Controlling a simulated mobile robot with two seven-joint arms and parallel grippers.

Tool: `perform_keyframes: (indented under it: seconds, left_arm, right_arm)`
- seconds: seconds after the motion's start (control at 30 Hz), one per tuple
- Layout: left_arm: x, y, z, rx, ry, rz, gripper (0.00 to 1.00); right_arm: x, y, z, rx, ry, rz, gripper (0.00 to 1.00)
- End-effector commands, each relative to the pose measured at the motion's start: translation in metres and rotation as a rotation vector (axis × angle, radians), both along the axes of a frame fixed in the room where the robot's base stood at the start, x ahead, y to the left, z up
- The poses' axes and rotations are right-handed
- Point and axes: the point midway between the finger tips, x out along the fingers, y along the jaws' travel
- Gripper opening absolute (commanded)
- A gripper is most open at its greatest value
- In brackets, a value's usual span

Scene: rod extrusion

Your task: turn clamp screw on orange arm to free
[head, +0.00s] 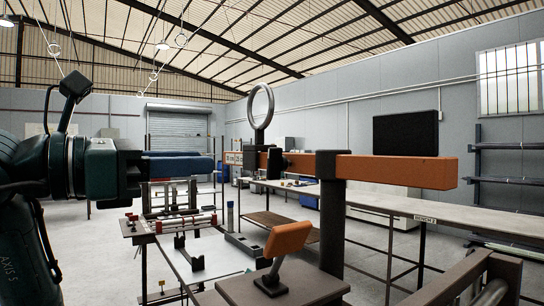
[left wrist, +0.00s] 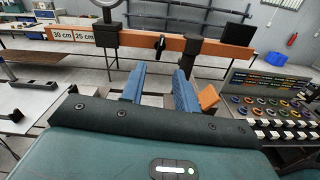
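The orange arm (head: 400,171) is a level bar held by a dark upright post (head: 331,225). It also crosses the top of the left wrist view (left wrist: 227,52). A black clamp screw (left wrist: 160,44) sticks out from the arm's near face, between the post and a dark slider (left wrist: 105,37) carrying a metal ring. My left gripper (head: 213,167) points right, toward the arm, in the head view. In the left wrist view its blue fingers (left wrist: 160,80) are apart with nothing between them. The screw shows beyond the fingertips, in line with the gap. My right gripper is not in view.
The ring (head: 262,108) stands above the arm. A tilted orange block (head: 288,238) on a black stand is below the arm. A board of coloured rings (left wrist: 270,95) lies right of the gripper.

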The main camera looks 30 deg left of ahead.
Motion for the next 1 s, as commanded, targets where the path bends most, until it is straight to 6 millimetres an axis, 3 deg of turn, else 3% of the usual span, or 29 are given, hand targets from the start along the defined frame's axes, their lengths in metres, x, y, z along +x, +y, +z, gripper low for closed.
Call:
perform_keyframes:
  seconds: [0.3, 0.5, 0.7, 1.0]
  left_arm:
    - [0.062, -0.027, 0.002, 0.0, 0.004, -0.007, 0.31]
    - [0.092, -0.039, 0.002, -0.001, 0.003, -0.006, 0.31]
    - [0.104, -0.044, 0.0, 0.002, 0.002, -0.004, 0.31]
    - [0.105, -0.044, 0.0, 0.001, 0.001, -0.003, 0.29]
  right_arm:
    - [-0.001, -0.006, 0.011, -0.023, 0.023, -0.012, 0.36]
    - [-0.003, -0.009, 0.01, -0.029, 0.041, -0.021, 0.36]
    - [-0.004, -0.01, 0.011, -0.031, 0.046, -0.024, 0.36]
    - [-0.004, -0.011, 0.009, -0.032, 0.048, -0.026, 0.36]
